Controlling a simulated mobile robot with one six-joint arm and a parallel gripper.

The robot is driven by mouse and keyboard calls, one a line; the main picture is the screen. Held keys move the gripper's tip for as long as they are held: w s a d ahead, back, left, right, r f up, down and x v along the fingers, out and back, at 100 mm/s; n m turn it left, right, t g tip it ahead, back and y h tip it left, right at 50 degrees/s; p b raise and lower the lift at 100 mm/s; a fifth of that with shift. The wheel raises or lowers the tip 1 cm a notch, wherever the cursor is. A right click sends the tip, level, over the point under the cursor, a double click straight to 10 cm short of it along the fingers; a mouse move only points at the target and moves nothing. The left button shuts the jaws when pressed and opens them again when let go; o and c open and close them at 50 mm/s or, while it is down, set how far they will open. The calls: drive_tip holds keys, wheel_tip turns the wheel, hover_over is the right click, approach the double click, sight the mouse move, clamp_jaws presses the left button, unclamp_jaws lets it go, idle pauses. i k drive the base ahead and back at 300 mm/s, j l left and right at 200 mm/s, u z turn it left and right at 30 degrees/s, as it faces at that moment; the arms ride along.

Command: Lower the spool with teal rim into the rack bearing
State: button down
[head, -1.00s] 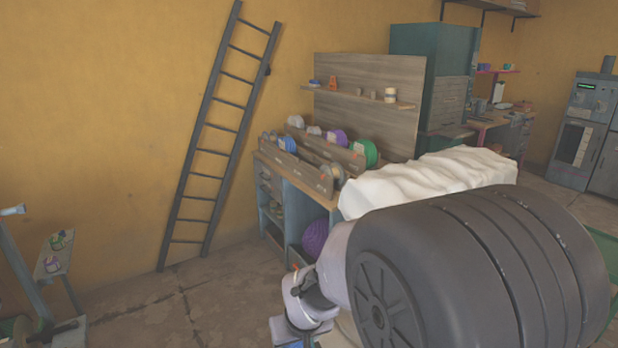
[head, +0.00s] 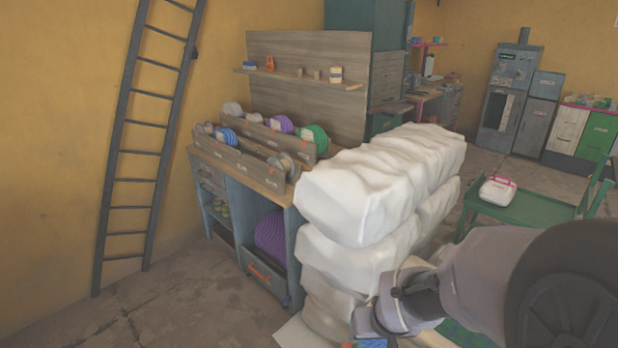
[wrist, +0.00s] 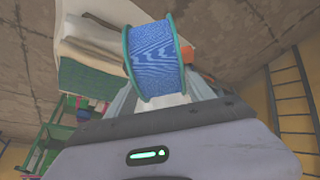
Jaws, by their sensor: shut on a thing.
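The spool with teal rim (wrist: 158,62), wound with blue filament, is in the wrist view. My gripper (wrist: 163,97) is shut on it, with the fingers partly hidden behind it. In the head view my wrist reaches the bottom edge, and the gripper and spool are mostly cut off there. The wooden spool rack (head: 237,158) stands on the workbench at left centre, apart from my gripper. It holds several spools, among them blue, purple and green ones. I cannot make out which bearing is empty.
A stack of white wrapped bales (head: 345,200) stands between my arm and the workbench (head: 205,170). A dark ladder (head: 150,140) leans on the wall at left. A green table (head: 530,208) with a white case (head: 497,192) is at right. The floor before the bench is bare.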

sight(209, 129)
drive_tip(key=i+j+z, duration=0.2)
drive_tip(key=i+j, duration=0.25)
drive_tip(key=j, duration=0.2)
drive_tip(key=i+j+z, duration=0.15)
drive_tip(key=j, duration=0.2)
drive_tip(key=i+j+z, duration=0.1)
drive_tip(key=j, duration=0.25)
drive_tip(key=i+j+z, duration=0.1)
drive_tip(key=i+j, duration=0.2)
drive_tip(key=i+j+z, duration=0.1)
drive_tip(key=j, duration=0.4)
drive_tip(key=i+j+z, duration=0.15)
drive_tip(key=j, duration=0.25)
drive_tip(key=i+j+z, duration=0.1)
drive_tip(key=j, duration=0.35)
